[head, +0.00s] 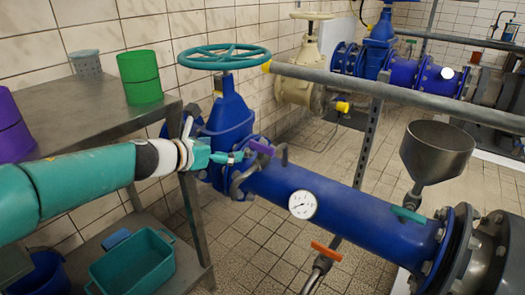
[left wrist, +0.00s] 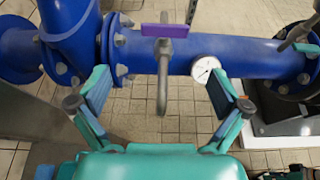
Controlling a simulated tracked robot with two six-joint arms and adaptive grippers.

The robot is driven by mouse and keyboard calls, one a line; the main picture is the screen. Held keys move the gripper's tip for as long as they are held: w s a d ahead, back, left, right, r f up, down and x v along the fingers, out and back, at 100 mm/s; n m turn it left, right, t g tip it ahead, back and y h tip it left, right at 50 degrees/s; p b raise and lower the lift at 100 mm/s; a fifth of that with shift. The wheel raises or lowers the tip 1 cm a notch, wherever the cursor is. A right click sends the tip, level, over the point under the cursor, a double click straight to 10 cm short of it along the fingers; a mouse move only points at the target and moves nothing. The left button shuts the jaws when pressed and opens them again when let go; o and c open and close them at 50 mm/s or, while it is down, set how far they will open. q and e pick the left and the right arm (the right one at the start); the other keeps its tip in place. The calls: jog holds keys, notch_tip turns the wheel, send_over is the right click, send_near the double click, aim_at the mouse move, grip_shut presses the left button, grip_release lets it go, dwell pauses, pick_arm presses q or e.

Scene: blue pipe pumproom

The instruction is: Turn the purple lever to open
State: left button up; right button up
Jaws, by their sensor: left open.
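The purple lever (head: 262,147) sits on a small grey tap on top of the blue pipe (head: 340,205), beside the flange under the blue valve. In the left wrist view the purple lever (left wrist: 164,30) lies crosswise above a bent grey spout. My left gripper (head: 222,156) reaches in from the left, just left of the lever. In the left wrist view my left gripper (left wrist: 160,92) is open, its two fingers spread wide to either side of the spout, with nothing between the pads. The lever appears beyond the fingertips, apart from them. My right gripper is not in view.
A teal handwheel (head: 224,57) tops the blue valve (head: 229,120). A white gauge (head: 302,205), an orange lever (head: 326,250) and a grey funnel (head: 436,150) are along the pipe. A grey rail (head: 400,95) runs behind. A metal table (head: 85,112) stands left, under my arm.

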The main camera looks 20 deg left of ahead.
aim_at(260, 145)
pick_arm(q)
jog(key=x, duration=1.6)
jog(key=shift+d, duration=0.45)
jog(key=c, duration=0.8)
